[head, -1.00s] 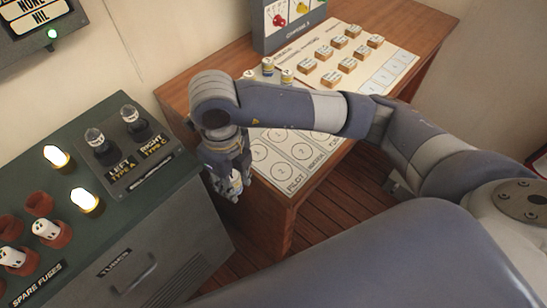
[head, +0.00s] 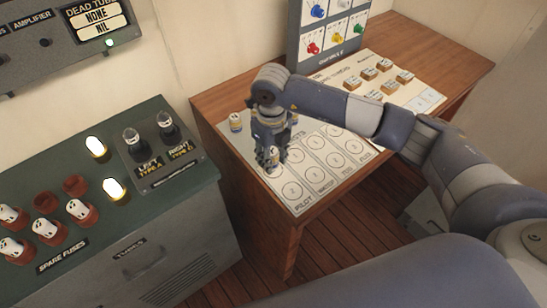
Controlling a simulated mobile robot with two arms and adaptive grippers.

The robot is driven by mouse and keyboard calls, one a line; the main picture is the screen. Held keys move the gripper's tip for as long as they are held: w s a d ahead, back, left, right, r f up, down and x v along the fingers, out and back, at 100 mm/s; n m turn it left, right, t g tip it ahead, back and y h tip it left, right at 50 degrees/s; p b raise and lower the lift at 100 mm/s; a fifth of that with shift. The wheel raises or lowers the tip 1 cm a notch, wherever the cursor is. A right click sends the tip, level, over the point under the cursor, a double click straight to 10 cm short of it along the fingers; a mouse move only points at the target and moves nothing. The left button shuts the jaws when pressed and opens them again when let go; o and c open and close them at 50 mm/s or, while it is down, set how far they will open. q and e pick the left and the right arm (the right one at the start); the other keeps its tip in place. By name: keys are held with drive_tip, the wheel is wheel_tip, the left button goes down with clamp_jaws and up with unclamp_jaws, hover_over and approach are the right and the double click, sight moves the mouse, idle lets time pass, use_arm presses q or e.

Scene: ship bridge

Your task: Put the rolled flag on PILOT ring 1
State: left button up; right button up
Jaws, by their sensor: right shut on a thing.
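My right gripper (head: 271,157) is shut on a small rolled flag, which is mostly hidden between its fingers. The gripper points down over the front left part of the white ringed sheet (head: 322,184) on the wooden desk. PILOT ring 1 (head: 258,165) lies right under the fingertips and is partly covered by them. I cannot tell whether the flag touches the sheet. Ring 2 (head: 292,190) of the PILOT column is bare in front of it. My left gripper is not in view.
Labelled wooden blocks (head: 368,74) sit farther back near a panel with coloured knobs (head: 331,25). A green fuse cabinet (head: 190,215) stands left of the wooden desk (head: 243,190).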

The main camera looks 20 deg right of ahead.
drive_tip(key=shift+w+d, duration=0.2)
drive_tip(key=shift+w, duration=0.05)
drive_tip(key=shift+f, duration=0.2)
wheel_tip(320, 180, down, 3)
drive_tip(key=shift+r+p, duration=0.1)
drive_tip(key=shift+p, duration=0.85)
drive_tip(key=shift+f, duration=0.25)
drive_tip(key=shift+f+b, duration=0.2)
drive_tip(key=shift+b, duration=0.1)
drive_tip(key=o, duration=0.9)
drive_tip(key=shift+r, duration=0.15)
